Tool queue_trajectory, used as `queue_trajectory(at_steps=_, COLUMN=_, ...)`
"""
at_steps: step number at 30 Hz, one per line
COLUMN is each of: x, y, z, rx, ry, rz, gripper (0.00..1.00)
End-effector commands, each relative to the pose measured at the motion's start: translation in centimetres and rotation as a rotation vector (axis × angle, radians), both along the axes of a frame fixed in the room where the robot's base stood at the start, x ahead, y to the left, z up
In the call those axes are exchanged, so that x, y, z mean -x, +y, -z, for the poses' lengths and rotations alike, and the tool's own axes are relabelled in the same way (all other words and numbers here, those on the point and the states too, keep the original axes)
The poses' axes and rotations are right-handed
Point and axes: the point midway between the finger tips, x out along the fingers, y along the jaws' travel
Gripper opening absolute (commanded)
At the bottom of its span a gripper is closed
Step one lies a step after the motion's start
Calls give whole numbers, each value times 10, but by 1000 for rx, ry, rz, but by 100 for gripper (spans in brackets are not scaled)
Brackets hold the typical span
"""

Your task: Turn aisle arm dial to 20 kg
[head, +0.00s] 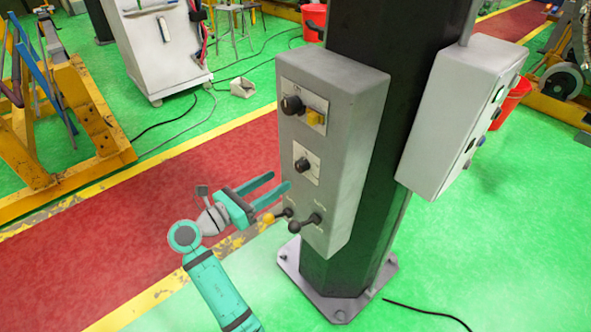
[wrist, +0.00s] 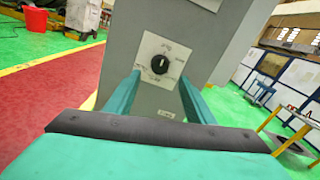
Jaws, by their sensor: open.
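A grey control box (head: 345,140) is fixed to a dark column. Its front face carries a black dial (head: 302,164) on a white plate, below a black knob (head: 292,104) beside a yellow square. In the wrist view a round black dial (wrist: 160,64) on a white marked plate shows ahead, between my fingertips in the picture. Its pointer looks about upright; the markings are too small to read. My gripper (head: 281,180) is open and empty, just left of and below the dial in the head view. The fingers (wrist: 159,76) seem apart from the dial.
Below the dial, a yellow-tipped lever (head: 268,217) and a black-knobbed lever (head: 295,226) stick out close to my gripper. A second grey box (head: 455,115) is on the column's right side. The red walkway (head: 110,240) to the left is clear.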

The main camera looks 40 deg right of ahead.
Motion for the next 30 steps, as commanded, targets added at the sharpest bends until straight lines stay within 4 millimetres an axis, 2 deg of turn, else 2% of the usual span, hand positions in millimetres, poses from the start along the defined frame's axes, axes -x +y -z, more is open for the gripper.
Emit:
queue_trajectory(at_steps=6, x=-2, y=-41, z=0, rx=-1, ry=-1, rz=2, gripper=49)
queue_trajectory(at_steps=12, x=-5, y=-69, z=0, rx=-1, ry=-2, rz=0, gripper=49)
queue_trajectory(at_steps=18, x=-7, y=-83, z=0, rx=-1, ry=-2, rz=-2, gripper=49)
queue_trajectory(at_steps=27, x=-7, y=-84, z=1, rx=-1, ry=-2, rz=-3, gripper=49)
queue_trajectory(at_steps=28, x=-7, y=-84, z=1, rx=-2, ry=-2, rz=-3, gripper=44)
queue_trajectory(at_steps=30, x=-7, y=-85, z=1, rx=-2, ry=-2, rz=-2, gripper=28)
